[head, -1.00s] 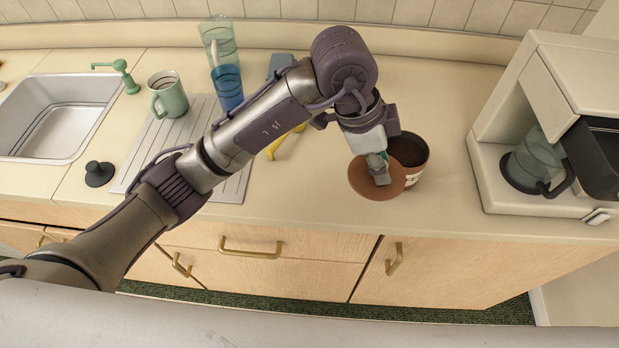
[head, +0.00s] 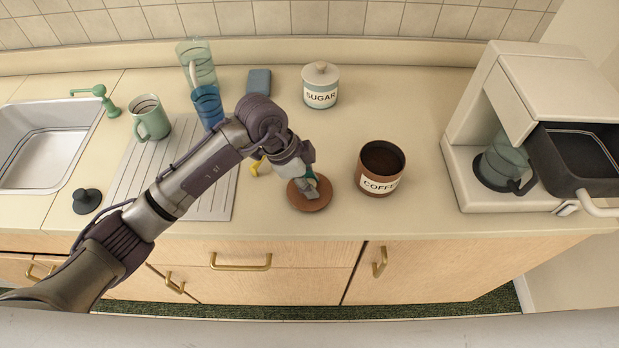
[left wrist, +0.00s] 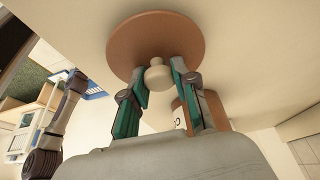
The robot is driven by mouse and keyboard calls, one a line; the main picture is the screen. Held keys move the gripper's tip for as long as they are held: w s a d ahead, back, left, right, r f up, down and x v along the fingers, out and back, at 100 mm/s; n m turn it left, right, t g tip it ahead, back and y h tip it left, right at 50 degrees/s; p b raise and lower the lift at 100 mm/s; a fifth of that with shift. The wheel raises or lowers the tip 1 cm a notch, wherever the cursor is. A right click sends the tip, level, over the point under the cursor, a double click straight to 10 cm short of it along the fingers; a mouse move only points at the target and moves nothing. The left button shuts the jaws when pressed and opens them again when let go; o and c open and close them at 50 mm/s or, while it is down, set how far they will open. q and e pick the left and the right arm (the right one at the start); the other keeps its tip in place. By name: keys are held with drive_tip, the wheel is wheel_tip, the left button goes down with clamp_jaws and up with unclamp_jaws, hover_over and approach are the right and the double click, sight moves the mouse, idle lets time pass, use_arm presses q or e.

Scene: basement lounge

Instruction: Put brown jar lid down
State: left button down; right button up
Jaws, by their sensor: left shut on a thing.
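The brown jar lid (head: 303,201) is a round brown disc over the counter, left of the open coffee jar (head: 379,176). It looks level and very low; I cannot tell whether it touches the counter. My left gripper (head: 312,184) is above it, shut on its pale knob. In the left wrist view, the lid (left wrist: 155,32) shows with its knob between the two green-padded fingertips (left wrist: 158,75). The fingers hide part of the lid in the head view. Part of my other arm seems to show at the left of the wrist view; its fingers are not clear.
A sugar jar (head: 321,92) stands behind. A yellow thing (head: 258,167) lies partly behind my gripper. The drainboard (head: 212,203) with a green mug (head: 150,118) and blue glass (head: 207,106) is left. A coffee maker (head: 462,165) stands right; counter before it is clear.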

use_arm(q)
drive_tip(key=shift+f, duration=0.15)
drive_tip(key=c, duration=0.9)
unclamp_jaws()
drive_tip(key=shift+r, duration=0.2)
drive_tip(key=b+v, duration=0.1)
drive_tip(key=v, duration=1.1)
drive_tip(key=shift+b, duration=0.35)
drive_tip(key=shift+s, duration=0.1)
